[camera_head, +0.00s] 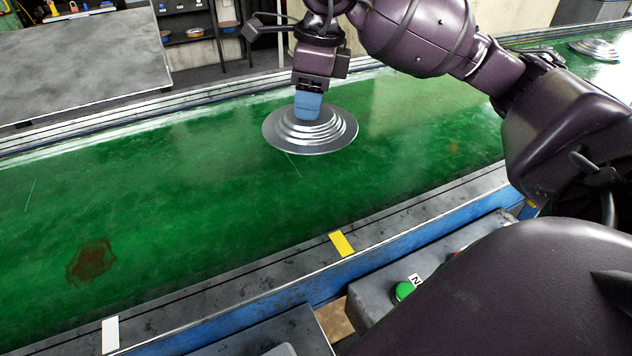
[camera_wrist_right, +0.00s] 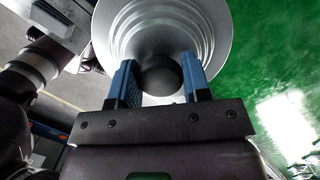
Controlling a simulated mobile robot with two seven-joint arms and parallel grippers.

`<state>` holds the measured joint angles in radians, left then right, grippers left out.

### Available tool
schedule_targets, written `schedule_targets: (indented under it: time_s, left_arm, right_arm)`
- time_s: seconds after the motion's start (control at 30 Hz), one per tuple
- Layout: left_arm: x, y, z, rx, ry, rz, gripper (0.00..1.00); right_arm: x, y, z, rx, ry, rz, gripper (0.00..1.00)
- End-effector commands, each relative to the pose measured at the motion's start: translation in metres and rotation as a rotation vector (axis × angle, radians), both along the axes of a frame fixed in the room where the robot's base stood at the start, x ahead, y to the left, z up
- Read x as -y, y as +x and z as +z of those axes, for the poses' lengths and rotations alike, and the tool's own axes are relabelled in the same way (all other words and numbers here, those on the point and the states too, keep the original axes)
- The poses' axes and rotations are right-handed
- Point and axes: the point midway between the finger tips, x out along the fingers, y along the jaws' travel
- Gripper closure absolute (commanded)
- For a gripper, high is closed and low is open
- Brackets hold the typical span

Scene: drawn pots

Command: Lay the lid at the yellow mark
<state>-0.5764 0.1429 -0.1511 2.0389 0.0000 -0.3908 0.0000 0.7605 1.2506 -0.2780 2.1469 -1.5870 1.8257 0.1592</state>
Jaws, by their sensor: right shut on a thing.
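A grey stepped metal lid (camera_head: 335,135) is over the far half of the green belt (camera_head: 190,190). My right gripper (camera_head: 308,108) comes down on it from above, its blue fingers at the lid's middle. In the right wrist view the fingers stand on both sides of the lid's dark round knob (camera_wrist_right: 161,76) and hold it; the lid's stepped rings (camera_wrist_right: 120,30) spread behind. I cannot tell whether the lid touches the belt. The yellow mark (camera_head: 342,243) is on the near side rail, below and slightly right of the lid in the picture. My left gripper is not in view.
A white mark (camera_head: 110,335) is on the same rail at the lower left. Another stepped lid (camera_head: 595,48) lies on the belt at the far right. A green button (camera_head: 404,290) is by the near rail. A brown stain (camera_head: 91,262) marks the otherwise clear left belt.

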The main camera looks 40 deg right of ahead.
Motion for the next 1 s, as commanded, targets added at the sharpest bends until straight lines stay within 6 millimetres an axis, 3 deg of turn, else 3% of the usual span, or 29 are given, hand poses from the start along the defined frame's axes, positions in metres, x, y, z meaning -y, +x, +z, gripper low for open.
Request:
schedule_targets:
  time_s: [0.7, 1.0]
  left_arm:
    - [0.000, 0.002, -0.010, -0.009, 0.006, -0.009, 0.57]
    - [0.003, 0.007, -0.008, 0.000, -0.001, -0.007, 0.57]
  right_arm:
    - [0.000, 0.000, -0.141, -0.005, 0.002, 0.010, 0.82]
    - [0.000, 0.000, -0.160, -0.001, 0.001, 0.010, 0.82]
